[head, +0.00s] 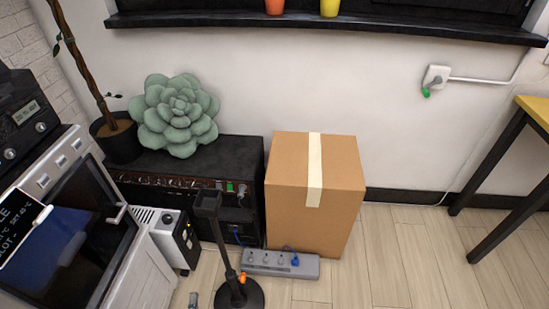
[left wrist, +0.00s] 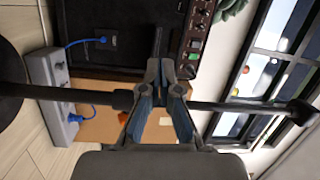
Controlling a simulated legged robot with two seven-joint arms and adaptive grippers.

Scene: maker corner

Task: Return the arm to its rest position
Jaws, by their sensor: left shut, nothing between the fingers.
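My left gripper (left wrist: 158,45) shows in the left wrist view with its fingers shut together and nothing between them. In the head view only what looks like the tip of my left gripper (head: 193,300) shows at the bottom edge, left of a black stand (head: 229,260) with a round base. In the left wrist view the stand's dark pole (left wrist: 70,95) crosses the picture sideways behind the fingers; I cannot tell how near it is. My right gripper is not in view.
A cardboard box (head: 335,205), a grey power strip (head: 280,264) and a black amplifier (head: 225,150) with a green succulent (head: 175,115) stand behind the stand. A white oven-like machine (head: 85,215) is at left. A yellow-topped table (head: 535,108) is at right. Wooden floor (head: 410,260) is clear between.

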